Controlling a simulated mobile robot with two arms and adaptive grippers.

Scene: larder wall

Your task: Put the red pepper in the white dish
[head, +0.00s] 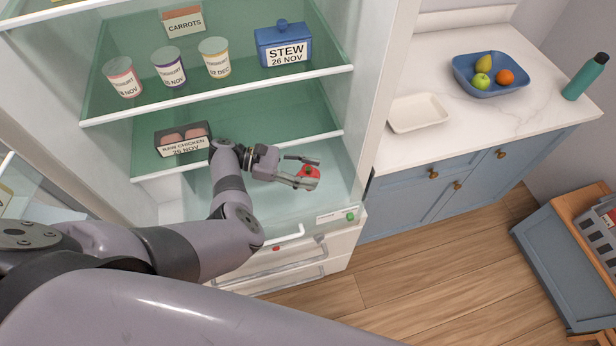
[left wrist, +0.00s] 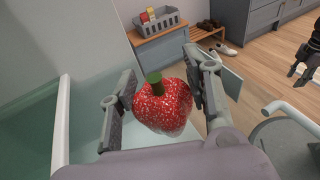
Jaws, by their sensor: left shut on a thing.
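The red pepper (head: 310,172) is held between the fingers of my left gripper (head: 303,173), in front of the open fridge's lower part. In the left wrist view the pepper (left wrist: 166,108) is red and speckled with a green stem, with a finger on each side. The white dish (head: 417,113) is shallow and looks empty. It stands on the pale counter to the right of the fridge, apart from the gripper. My right gripper (left wrist: 300,66) shows small and dark at the right edge of the left wrist view; its opening is unclear.
The fridge wall edge (head: 385,95) stands between the fridge inside and the counter (head: 450,130). A blue bowl of fruit (head: 490,85) and a green bottle (head: 586,77) are farther right. A meat tray (head: 183,139) and a shelf edge (head: 240,155) are near my left arm.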

